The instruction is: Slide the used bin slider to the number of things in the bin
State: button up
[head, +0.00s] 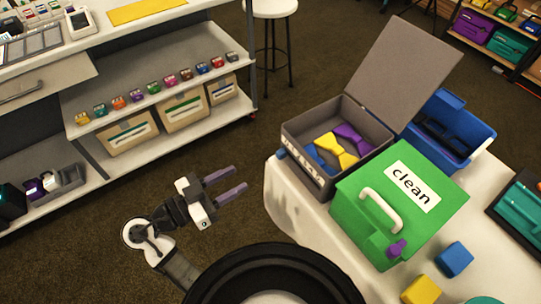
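A grey bin (369,163) stands on the white table with its lid (404,68) swung up. Inside lie a yellow bow tie (336,149), a purple one (351,139) and a blue one (322,160), partly hidden by the wall. A small blue knob (282,153) sits at the left end of the pale marked strip (303,168) on its front; the marks are too small to read. No "used" label is readable. My gripper (240,179) is open and empty, left of the bin and apart from the knob, its fingers pointing right.
A shut green bin (352,208) labelled "clean", with a white handle and purple knob (397,248), stands beside the grey bin. Behind is a blue tub (452,112). Blue (454,258) and yellow (421,291) blocks lie in front. A shelf unit (160,90) stands left; open floor lies between.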

aim_at(278, 156)
jog(key=p+x, duration=0.2)
jog(key=x, duration=0.9)
jog(key=shift+w+d, duration=0.15)
jog(key=shift+d, duration=0.05)
jog(key=shift+c, duration=0.2)
grip_shut()
